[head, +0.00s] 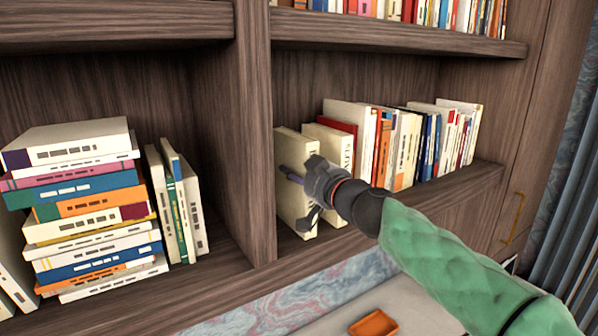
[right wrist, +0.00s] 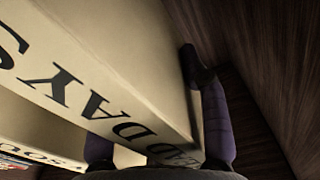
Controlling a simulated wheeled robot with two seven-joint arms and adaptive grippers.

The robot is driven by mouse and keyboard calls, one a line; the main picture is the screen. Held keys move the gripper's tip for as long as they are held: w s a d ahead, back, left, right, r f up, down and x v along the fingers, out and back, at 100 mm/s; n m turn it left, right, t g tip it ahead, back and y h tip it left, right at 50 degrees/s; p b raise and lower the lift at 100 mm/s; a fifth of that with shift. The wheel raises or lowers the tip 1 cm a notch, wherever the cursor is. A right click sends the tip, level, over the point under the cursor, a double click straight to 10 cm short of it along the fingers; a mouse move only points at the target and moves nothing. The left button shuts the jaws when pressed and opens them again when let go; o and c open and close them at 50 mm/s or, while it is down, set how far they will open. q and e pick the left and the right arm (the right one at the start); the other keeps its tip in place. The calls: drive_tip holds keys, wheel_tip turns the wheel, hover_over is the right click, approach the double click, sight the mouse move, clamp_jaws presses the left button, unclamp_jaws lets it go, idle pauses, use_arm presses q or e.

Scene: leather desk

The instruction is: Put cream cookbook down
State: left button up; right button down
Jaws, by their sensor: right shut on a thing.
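The cream cookbook (head: 288,146) stands upright on the middle shelf, at the left end of the right compartment, close to the wooden divider. My right gripper (head: 298,188) reaches in from the right and is shut on it. In the right wrist view the cookbook (right wrist: 105,75), with large dark letters on its spine, lies between the two purple fingers of that gripper (right wrist: 152,115). Its lower edge looks at or very near the shelf board; I cannot tell if it touches. My left gripper is not in view.
A row of books (head: 400,145) stands to the right of the cookbook. The divider (head: 257,130) is close on its left. Stacked books (head: 85,200) and several upright books (head: 177,200) fill the left compartment. An orange tray (head: 373,323) lies on the desk below.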

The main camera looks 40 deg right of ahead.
drive_tip(key=c, duration=0.6)
unclamp_jaws()
drive_tip(key=shift+f, duration=0.15)
drive_tip(key=shift+c, duration=0.2)
drive_tip(key=shift+r, duration=0.2)
drive_tip(key=s+a+b, duration=0.1)
drive_tip(key=s+b, duration=0.1)
drive_tip(key=s, duration=1)
drive_tip(key=shift+a, duration=0.2)
